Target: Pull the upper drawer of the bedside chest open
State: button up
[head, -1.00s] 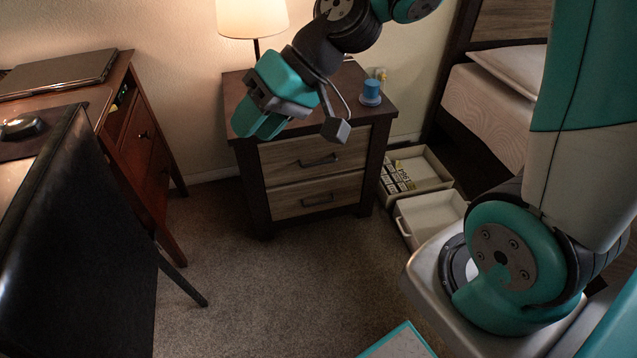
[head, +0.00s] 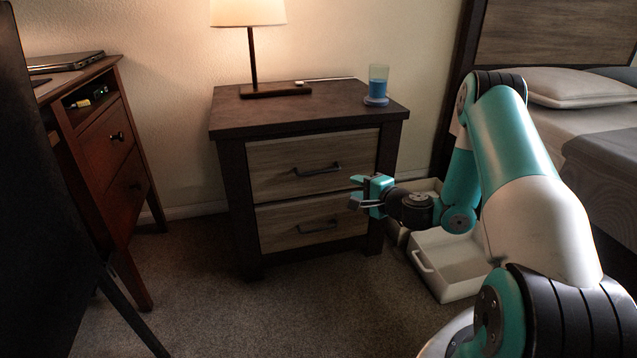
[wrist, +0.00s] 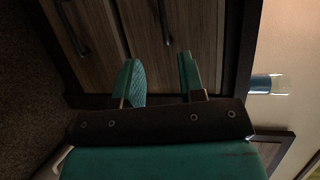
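The bedside chest (head: 225,133) is dark wood with two lighter grain-fronted drawers. Its upper drawer (head: 275,180) looks closed, with a dark bar handle (head: 318,171) at its middle. The lower drawer (head: 285,238) also looks closed. My gripper (head: 354,190) is in front of the chest's right part, below and right of the upper handle. In the wrist view my gripper (wrist: 159,60) has its two teal fingers apart with nothing between them. The upper handle (wrist: 164,20) shows there beyond the fingertips, apart from them. The lower handle (wrist: 73,28) is further left.
A lit lamp (head: 252,60) and a blue cup (head: 377,85) stand on the chest. White open bins (head: 450,265) lie on the floor right of it, beside the bed (head: 580,125). A desk (head: 105,150) and dark chair (head: 40,220) are left. The carpet before the chest is clear.

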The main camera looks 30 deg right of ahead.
aim_at(320, 173)
jog(key=shift+b+x, duration=1.8)
jog(key=shift+x, duration=6.55)
jog(key=shift+r, duration=0.15)
grip_shut()
